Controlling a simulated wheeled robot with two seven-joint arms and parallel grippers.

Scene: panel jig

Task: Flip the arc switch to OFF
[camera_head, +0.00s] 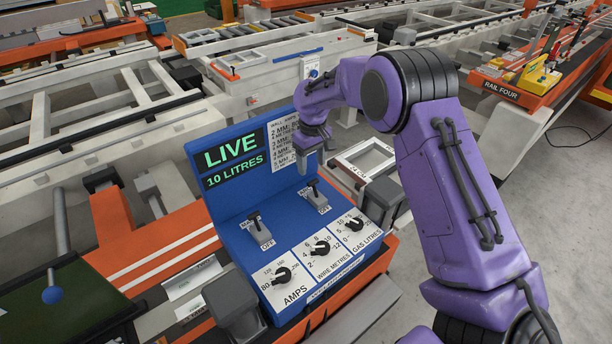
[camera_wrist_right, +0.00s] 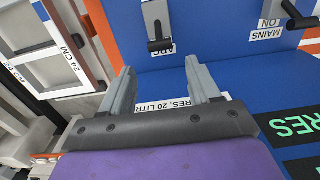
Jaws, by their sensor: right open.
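The arc switch (camera_head: 317,199) is the right one of two toggles on the blue control box (camera_head: 236,206); its OFF label is at the near end. In the right wrist view the arc switch (camera_wrist_right: 157,22) appears upside down, its black lever leaning toward the ARC label, the end away from OFF. My right gripper (camera_head: 303,162) is above and behind the switch, close to the upright panel. In the wrist view its two fingers (camera_wrist_right: 163,88) are apart with nothing between them, short of the lever. My left gripper is not in view.
The mains switch (camera_head: 257,229) stands left of the arc switch. Three dials, including the gas dial (camera_head: 353,224), sit on the near slope. The display (camera_head: 236,158) reads LIVE, 10 LITRES. A pale frame (camera_head: 364,160) and a grey block (camera_head: 384,200) lie to the right.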

